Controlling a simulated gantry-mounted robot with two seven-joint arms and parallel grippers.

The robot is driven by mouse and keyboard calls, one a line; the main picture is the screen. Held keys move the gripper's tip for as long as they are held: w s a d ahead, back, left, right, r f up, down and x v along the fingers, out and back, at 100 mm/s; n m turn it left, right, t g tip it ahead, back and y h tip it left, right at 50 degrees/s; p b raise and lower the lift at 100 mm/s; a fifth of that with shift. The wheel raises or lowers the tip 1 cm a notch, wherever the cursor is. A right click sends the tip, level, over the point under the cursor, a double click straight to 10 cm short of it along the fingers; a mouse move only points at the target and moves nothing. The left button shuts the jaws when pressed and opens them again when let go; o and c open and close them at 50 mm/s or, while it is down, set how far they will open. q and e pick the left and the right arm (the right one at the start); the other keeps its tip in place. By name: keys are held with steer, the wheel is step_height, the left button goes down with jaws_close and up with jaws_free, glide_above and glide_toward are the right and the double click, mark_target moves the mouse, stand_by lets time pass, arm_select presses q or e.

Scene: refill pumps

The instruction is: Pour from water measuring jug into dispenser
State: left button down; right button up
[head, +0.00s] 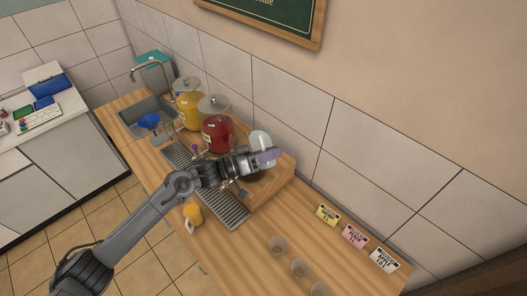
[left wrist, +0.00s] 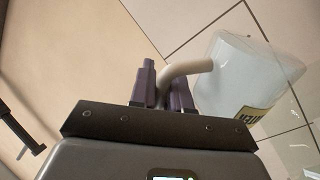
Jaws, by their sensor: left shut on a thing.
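My left gripper (head: 266,156) is shut on the handle of the translucent measuring jug (head: 260,138). It is over the wooden stand at the wall side of the counter. In the left wrist view, the purple fingers of the left gripper (left wrist: 164,85) pinch the curved handle, and the jug (left wrist: 238,72) shows pale with a partly visible label. I cannot tell its exact tilt. A red-filled dispenser (head: 216,134) and a yellow-filled dispenser (head: 187,112) stand on the stand, to the left of the gripper. The spot below the jug is partly hidden by my arm. My right gripper is out of view.
A yellow jug (head: 192,215) stands near the counter's front edge, beside a drip grate (head: 226,210). Several clear cups (head: 279,245) and price cards (head: 353,236) are at the right. A blue funnel (head: 149,121) is near the sink (head: 140,107). The counter between grate and cups is clear.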

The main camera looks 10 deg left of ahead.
arm_select(q)
steer(key=shift+w+a+n, duration=0.1)
steer(key=shift+w+n, duration=0.05)
steer(key=shift+n, duration=0.25)
steer(key=shift+p, duration=0.3)
steer(key=shift+w+r+n+p, duration=0.1)
steer(key=shift+r+n+p, duration=0.4)
steer(key=shift+p, duration=0.35)
steer(key=shift+r, duration=0.1)
steer(key=shift+r+p, duration=0.2)
steer(key=shift+p, duration=0.2)
steer(key=shift+w+a+r+n+p, duration=0.1)
steer(key=shift+r+n+p, duration=0.05)
steer(key=shift+n+p, duration=0.25)
